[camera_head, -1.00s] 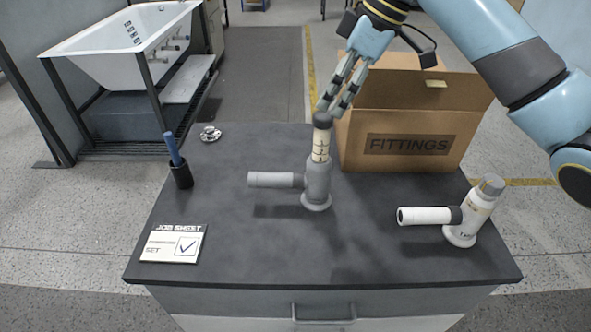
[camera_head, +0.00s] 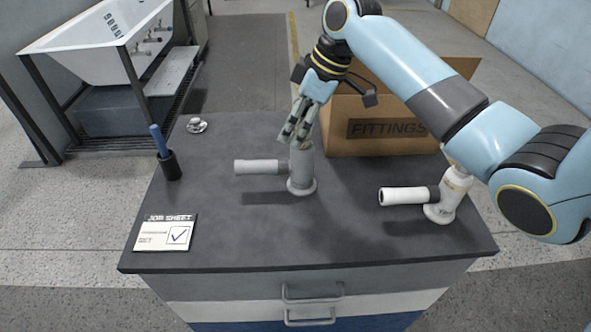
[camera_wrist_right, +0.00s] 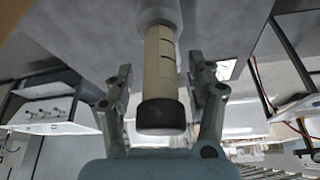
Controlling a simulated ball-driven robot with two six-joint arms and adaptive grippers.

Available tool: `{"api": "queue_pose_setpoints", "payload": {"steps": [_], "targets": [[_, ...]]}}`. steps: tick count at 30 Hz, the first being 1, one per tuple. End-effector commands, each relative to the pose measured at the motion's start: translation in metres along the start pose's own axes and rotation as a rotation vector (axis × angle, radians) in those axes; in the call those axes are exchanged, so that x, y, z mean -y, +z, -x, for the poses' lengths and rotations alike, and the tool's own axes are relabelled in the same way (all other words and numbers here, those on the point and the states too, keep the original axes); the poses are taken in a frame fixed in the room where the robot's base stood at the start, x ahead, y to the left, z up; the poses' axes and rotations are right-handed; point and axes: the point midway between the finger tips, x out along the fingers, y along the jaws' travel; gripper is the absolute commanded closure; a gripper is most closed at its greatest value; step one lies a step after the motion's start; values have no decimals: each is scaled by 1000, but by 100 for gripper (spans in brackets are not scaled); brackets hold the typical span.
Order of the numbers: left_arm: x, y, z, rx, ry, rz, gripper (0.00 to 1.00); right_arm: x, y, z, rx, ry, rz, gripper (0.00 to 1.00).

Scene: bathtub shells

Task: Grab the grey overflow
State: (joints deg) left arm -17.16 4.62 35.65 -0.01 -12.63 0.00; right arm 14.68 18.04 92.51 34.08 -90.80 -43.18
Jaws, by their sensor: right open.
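The grey overflow (camera_head: 301,175) stands upright on the dark bench top, its side pipe pointing left. In the right wrist view its cream neck (camera_wrist_right: 160,65) with dark marks and its black cap (camera_wrist_right: 160,116) lie between my fingers. My right gripper (camera_head: 293,137) reaches down from above, its fingers covering the neck and cap in the head view. In the right wrist view my right gripper (camera_wrist_right: 160,72) is open, one finger on each side of the neck, with a gap visible on both sides. My left gripper is not in view.
A white overflow (camera_head: 440,208) stands at the right, partly behind my arm. An open fittings box (camera_head: 385,140) is behind. A job sheet (camera_head: 165,233), a dark cup with a blue stick (camera_head: 169,166) and a small metal part (camera_head: 196,126) are at left. The front middle is clear.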

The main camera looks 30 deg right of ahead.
Motion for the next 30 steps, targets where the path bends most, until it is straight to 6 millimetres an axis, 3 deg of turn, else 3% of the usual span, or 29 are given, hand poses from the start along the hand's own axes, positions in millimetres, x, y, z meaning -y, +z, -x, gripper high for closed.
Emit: {"api": "queue_pose_setpoints", "payload": {"steps": [1, 5, 13, 30], "targets": [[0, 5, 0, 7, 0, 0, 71, 0, 0, 0, 0, 0, 0, 49], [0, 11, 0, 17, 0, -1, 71, 0, 0, 0, 0, 0, 0, 66], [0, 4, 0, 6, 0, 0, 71, 0, 0, 0, 0, 0, 0, 100], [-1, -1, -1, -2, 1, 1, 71, 0, -1, 3, -1, 1, 0, 100]]}}
